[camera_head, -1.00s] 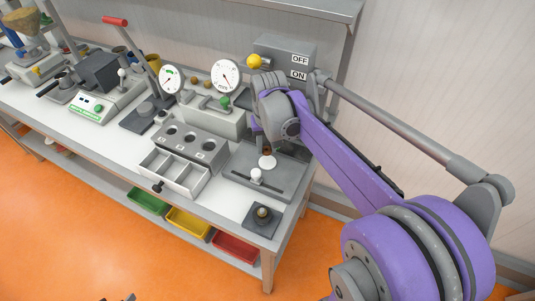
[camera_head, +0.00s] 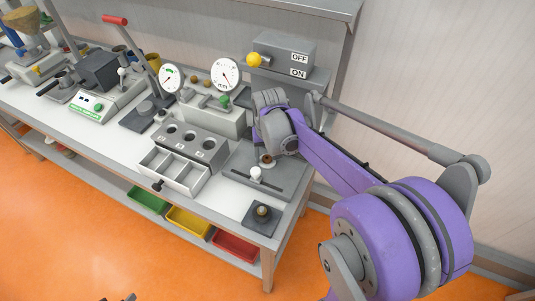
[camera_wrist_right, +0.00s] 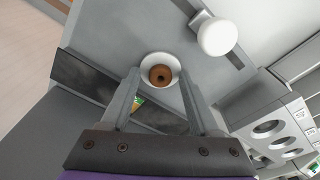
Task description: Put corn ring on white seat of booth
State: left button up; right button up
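The corn ring (camera_head: 267,158) is a small brown ring with a dark hole. In the right wrist view the ring (camera_wrist_right: 160,75) lies in the middle of the round white seat (camera_wrist_right: 147,62), with white showing around it. The seat belongs to the flat grey booth (camera_head: 278,181) at the bench's right end. My right gripper (camera_wrist_right: 160,72) points down over the seat. Its two fingers stand on either side of the ring, with gaps between them and it, so it looks open. In the head view my right arm hides the fingers.
A white knob (camera_head: 256,173) stands on the booth close to the seat. A grey block with round holes (camera_head: 190,142) and an open divided tray (camera_head: 172,171) are to the left. A grey OFF/ON box (camera_head: 284,52) stands behind. A dark square base (camera_head: 262,218) is in front.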

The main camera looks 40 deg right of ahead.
jog(key=shift+w, duration=0.1)
jog(key=shift+r, duration=0.2)
notch_tip(320, 180, up, 12)
jog(key=s, duration=0.1)
jog(key=shift+s+a+p, duration=0.2)
jog(key=shift+a+p, duration=0.15)
jog(key=shift+c, duration=0.3)
dwell(1.0)
